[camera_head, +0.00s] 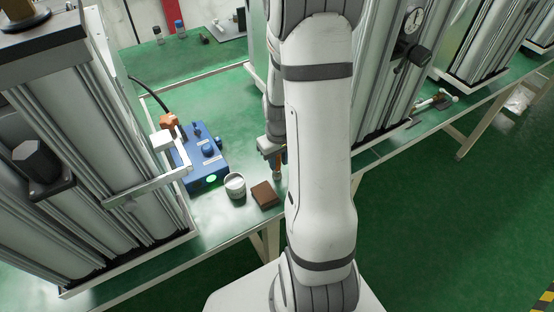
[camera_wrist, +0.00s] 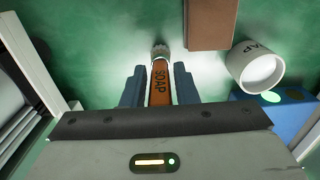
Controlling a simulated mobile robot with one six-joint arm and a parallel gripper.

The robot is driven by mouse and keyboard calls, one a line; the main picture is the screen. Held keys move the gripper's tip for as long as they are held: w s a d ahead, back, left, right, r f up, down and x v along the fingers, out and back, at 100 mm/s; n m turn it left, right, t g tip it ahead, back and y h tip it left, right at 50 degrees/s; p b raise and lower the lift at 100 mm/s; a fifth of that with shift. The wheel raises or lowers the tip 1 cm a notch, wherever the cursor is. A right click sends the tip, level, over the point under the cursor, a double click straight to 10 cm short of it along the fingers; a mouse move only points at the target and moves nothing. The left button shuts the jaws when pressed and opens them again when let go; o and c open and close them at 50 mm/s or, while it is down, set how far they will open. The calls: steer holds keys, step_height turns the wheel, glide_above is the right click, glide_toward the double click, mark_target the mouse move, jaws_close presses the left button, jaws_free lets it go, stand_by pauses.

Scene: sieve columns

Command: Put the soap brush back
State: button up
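The soap brush (camera_wrist: 160,83) has an orange-brown handle marked SOAP and a pale bristle end pointing away from my wrist, down toward the table. My gripper (camera_wrist: 160,78) has its two blue fingers closed on either side of the handle. In the head view, my gripper (camera_head: 279,157) hangs over the table, partly hidden by my arm, with the brush's bristle end low, just beyond the brown block. I cannot tell whether the bristles touch the table.
A brown block (camera_head: 264,194) lies between cup and brush near the table's front edge. A blue device (camera_head: 203,158) with knobs and a lit green button stands behind the cup. Tall sieve columns (camera_head: 80,150) flank the space.

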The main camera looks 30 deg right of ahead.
steer(key=shift+o, duration=1.3)
steer(key=shift+r, duration=0.1)
step_height(320, 180, up, 12)
steer(key=shift+f, duration=0.1)
steer(key=s+a+r+t, duration=0.2)
steer(key=s+a+r, duration=0.8)
steer(key=s+a, duration=0.1)
steer(key=shift+s+a+r+t, duration=0.15)
steer(key=shift+s+a+t, duration=0.25)
steer(key=shift+a, duration=0.35)
